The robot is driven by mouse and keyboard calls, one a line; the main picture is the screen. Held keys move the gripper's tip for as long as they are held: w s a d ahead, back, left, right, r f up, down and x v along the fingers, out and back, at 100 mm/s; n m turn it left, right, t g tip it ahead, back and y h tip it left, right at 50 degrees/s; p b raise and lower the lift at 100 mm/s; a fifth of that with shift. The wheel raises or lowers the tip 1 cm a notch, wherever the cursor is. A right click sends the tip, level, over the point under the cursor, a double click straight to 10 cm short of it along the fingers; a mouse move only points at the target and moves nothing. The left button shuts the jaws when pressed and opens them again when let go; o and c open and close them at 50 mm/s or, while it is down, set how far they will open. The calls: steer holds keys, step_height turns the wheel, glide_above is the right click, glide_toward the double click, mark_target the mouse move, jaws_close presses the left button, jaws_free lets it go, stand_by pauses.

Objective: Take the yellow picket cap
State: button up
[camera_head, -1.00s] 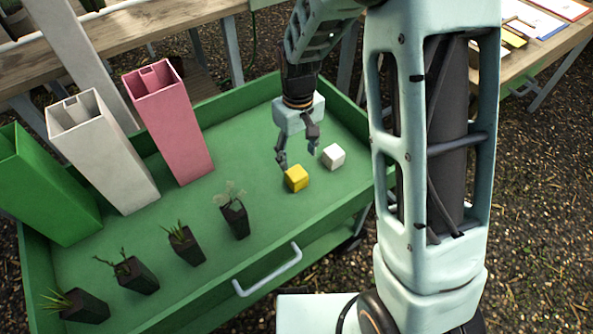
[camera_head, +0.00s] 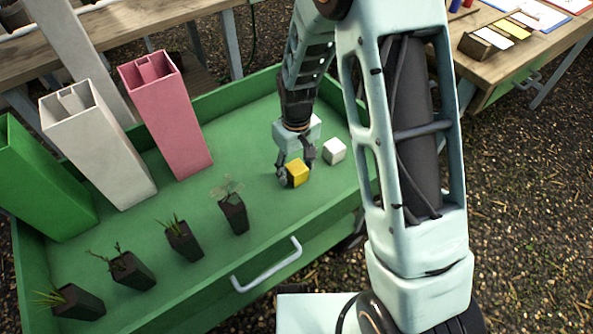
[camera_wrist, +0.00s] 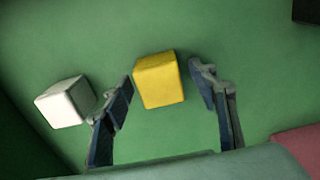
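The yellow picket cap (camera_head: 297,173) is a small yellow block with rounded edges on the green tray floor of the cart. It also shows in the wrist view (camera_wrist: 159,81), upper middle. My gripper (camera_head: 294,172) is low over the cart, right at the cap. In the wrist view my gripper (camera_wrist: 165,82) is open, with one finger on each side of the cap. A gap shows between the cap and the right finger; the left fingertip is very close to the cap, and I cannot tell if it touches.
A white cap (camera_head: 334,150) sits just right of my gripper, close to the left finger in the wrist view (camera_wrist: 65,102). Several small potted plants (camera_head: 234,214) stand along the cart's front. Green, white and pink (camera_head: 168,115) tall square tubes stand at left. The cart (camera_head: 130,322) has raised walls.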

steer(key=c, duration=0.8)
steer(key=shift+r, duration=0.1)
